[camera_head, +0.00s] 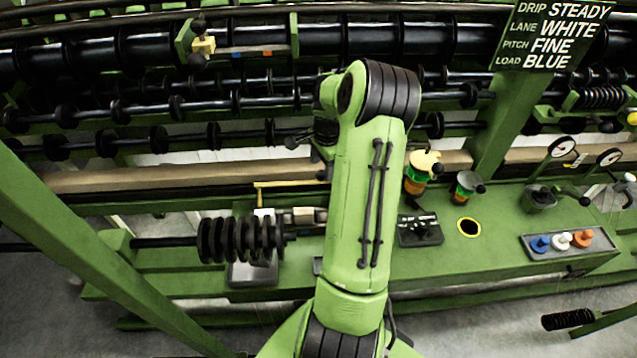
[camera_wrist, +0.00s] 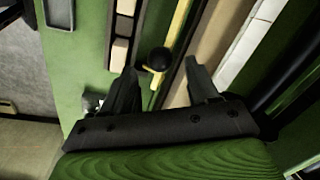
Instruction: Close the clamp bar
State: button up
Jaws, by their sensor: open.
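A thin yellow bar (camera_head: 285,184), which looks like the clamp bar, lies above the green bench, left of my arm in the head view. In the wrist view the yellow bar (camera_wrist: 179,30) runs up from between my fingers, with a round black knob (camera_wrist: 158,60) beside it. My gripper (camera_wrist: 160,76) is open, its two dark fingers on either side of the knob in the picture. I cannot tell whether the knob is at fingertip depth; no contact shows. In the head view my arm hides most of the gripper and the bar's right end.
A shaft with black discs (camera_head: 240,240) stands left of my arm. Rows of black rollers (camera_head: 150,40) run behind. On the bench to the right are a black switch box (camera_head: 420,230), a yellow-rimmed hole (camera_head: 468,227) and a tray of coloured knobs (camera_head: 570,243). A green post (camera_head: 507,115) rises behind.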

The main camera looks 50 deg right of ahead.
aim_at(322, 172)
jog(key=f+b, duration=0.2)
jog(key=f, duration=0.1)
jog(key=f+b, duration=0.1)
jog(key=f, duration=0.1)
jog(key=shift+w+d+f, duration=0.1)
jog(key=shift+w+f, duration=0.05)
jog(key=shift+w, duration=0.2)
grip_shut()
